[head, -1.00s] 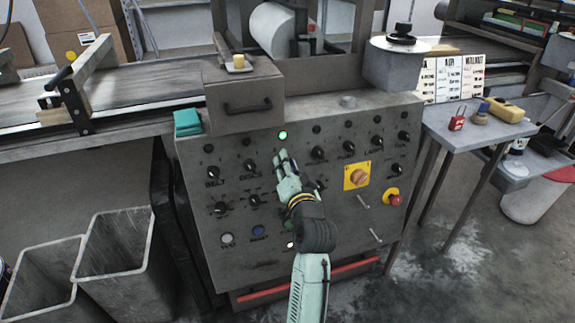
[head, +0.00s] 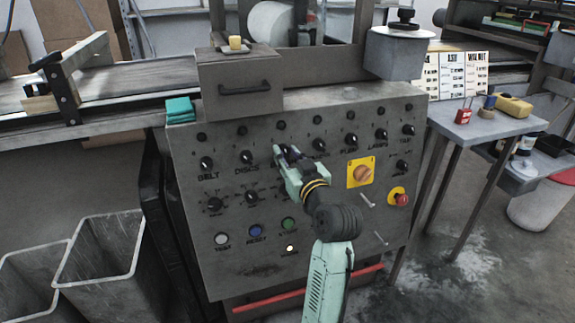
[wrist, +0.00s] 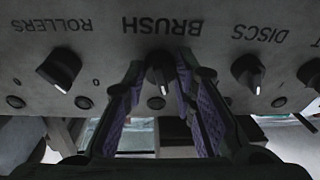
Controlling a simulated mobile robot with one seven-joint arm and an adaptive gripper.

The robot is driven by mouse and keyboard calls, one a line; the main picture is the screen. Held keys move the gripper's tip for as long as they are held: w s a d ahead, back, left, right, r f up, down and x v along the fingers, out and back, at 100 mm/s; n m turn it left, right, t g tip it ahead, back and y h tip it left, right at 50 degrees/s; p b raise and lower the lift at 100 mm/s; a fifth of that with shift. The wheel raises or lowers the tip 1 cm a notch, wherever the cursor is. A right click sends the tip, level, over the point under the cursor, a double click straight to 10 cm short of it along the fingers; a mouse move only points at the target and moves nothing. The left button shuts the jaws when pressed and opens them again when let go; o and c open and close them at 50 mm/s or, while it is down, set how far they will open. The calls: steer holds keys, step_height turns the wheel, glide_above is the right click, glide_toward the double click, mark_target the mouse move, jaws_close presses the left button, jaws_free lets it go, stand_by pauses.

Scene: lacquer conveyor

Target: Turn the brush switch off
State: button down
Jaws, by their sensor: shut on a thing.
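The brush switch is a black knob with a pale pointer mark, under the upside-down word BRUSH in the wrist view (wrist: 158,78). Its pointer aims down and slightly right there. My gripper (wrist: 160,85) has its purple-padded fingers on both sides of this knob, shut on it. In the head view my gripper (head: 284,160) is at the upper row of knobs and hides most of the brush switch. The lamp (head: 279,125) above it is dark; it also shows dark in the wrist view (wrist: 156,103).
The discs knob (wrist: 248,73) and the rollers knob (wrist: 60,68) stand close on either side of my fingers. A yellow-plated rotary switch (head: 361,173) and a red stop button (head: 399,198) are to the right on the grey panel (head: 250,272). A lower lamp (head: 290,248) glows.

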steer(key=shift+n+b, duration=0.85)
steer(key=shift+n, duration=0.55)
steer(key=shift+n+y, duration=0.3)
steer(key=shift+y, duration=0.1)
steer(key=c, duration=1.3)
jaws_free()
steer(key=v, duration=1.2)
steer(key=shift+r, duration=0.25)
